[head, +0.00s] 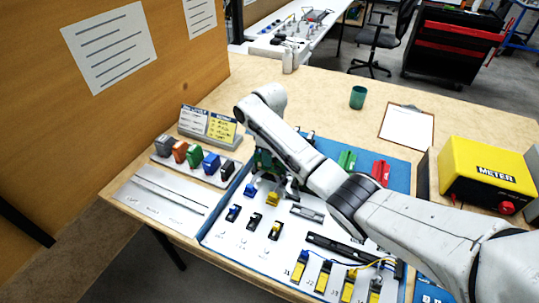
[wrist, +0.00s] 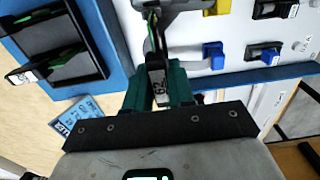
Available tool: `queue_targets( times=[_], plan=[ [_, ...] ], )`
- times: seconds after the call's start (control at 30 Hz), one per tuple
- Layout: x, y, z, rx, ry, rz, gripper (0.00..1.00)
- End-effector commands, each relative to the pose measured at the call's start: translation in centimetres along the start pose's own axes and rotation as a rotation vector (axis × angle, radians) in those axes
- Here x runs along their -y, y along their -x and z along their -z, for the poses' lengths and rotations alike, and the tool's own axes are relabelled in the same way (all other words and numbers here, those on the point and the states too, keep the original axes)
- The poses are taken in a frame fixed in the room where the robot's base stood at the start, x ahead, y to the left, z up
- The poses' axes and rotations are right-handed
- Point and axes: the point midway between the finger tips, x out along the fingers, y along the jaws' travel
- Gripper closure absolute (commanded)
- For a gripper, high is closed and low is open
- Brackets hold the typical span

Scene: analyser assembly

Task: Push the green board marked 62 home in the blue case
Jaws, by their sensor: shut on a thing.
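My gripper (wrist: 158,92) is shut on a narrow board, the board marked 62 (wrist: 158,76), in the wrist view. The board shows nearly edge-on, with its white label between the green finger pads. Its far end reaches a pale grey part (wrist: 180,5) at the top edge; I cannot tell whether it sits in a slot there. A blue surface (wrist: 92,22) with dark, green-lined frames (wrist: 72,68) lies to the left; I cannot tell whether this is the blue case.
Blue (wrist: 213,54) and black (wrist: 264,52) clips stand on the white panel right of the gripper. In the head view, coloured blocks (head: 194,155) stand at the left, green (head: 347,160) and red (head: 381,171) pieces behind my arm, and a yellow meter (head: 487,172) at the right.

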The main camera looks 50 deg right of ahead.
Motion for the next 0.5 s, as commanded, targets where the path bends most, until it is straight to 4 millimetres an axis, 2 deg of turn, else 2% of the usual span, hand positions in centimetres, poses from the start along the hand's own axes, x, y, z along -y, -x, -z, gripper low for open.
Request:
queue_targets(
  times=[0.5],
  plan=[
    [0.0, -1.5, 0.0, 0.001, 0.001, 0.001, 1.0]
  ],
)
